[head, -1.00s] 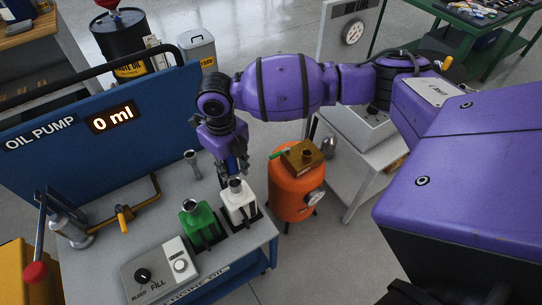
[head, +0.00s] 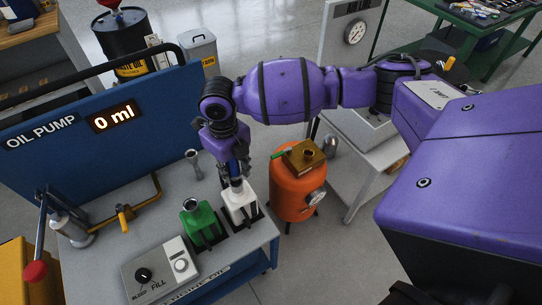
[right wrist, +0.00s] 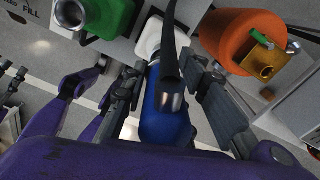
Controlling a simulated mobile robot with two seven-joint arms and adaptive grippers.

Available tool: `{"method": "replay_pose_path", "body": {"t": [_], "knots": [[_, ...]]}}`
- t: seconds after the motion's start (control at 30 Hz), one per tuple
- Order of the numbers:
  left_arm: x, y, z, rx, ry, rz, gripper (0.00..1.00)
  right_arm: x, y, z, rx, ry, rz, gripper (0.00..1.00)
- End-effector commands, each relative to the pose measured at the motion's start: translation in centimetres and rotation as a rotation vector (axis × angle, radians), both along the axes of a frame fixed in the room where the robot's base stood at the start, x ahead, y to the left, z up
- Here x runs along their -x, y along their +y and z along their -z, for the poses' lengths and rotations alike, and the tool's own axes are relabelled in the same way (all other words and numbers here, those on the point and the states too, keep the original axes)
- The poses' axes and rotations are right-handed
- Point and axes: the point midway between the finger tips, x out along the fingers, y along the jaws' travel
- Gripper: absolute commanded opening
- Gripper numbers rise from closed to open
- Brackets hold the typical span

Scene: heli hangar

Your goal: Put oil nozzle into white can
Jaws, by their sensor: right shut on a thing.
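The white can (head: 240,202) stands upright at the right end of the grey pump table, and its top shows in the right wrist view (right wrist: 149,36). My right gripper (head: 235,176) is above the can, pointing down, shut on the oil nozzle. The nozzle has a blue body (right wrist: 165,122) and a dark upper part, and its blue side shows between the fingers in the head view (head: 234,167). Its lower end is at the can's mouth. The fingers hide the contact, so I cannot tell how far the nozzle is inside.
A green can (head: 201,226) stands just left of the white one. A grey metal cup-topped post (head: 194,163) stands behind them. The fill control box (head: 160,270) is in front. An orange tank (head: 293,193) is close on the right. The blue panel (head: 80,125) reads 0 ml.

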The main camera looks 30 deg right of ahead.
Motion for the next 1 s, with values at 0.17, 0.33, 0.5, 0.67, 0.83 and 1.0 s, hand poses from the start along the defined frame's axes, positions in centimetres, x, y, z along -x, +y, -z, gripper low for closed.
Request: {"method": "replay_pose_path", "body": {"t": [0.17,0.33,0.5,0.67,0.83,1.0], "knots": [[0.6,0.2,0.5,-0.004,0.013,0.002,0.4,-0.1,0.1,0.5,-0.002,-0.002,-0.001,0.0],[0.8,0.2,0.7,-0.005,0.018,0.004,0.4,-0.1,0.1,1.0,-0.002,-0.002,-0.001,0.0],[1.0,0.2,0.9,-0.005,0.021,0.004,0.4,-0.1,0.1,1.5,-0.002,-0.002,-0.001,0.0],[0.8,0.1,1.0,-0.004,0.02,0.005,0.4,-0.1,0.1,2.0,-0.002,-0.003,-0.001,0.0],[0.5,-0.1,1.1,0.0,0.016,0.003,0.4,-0.1,0.1,2.5,-0.001,-0.003,-0.001,0.0],[0.6,-0.2,1.3,0.004,0.018,-0.001,0.4,-0.1,0.1,3.0,-0.001,-0.002,-0.001,0.0]]}}
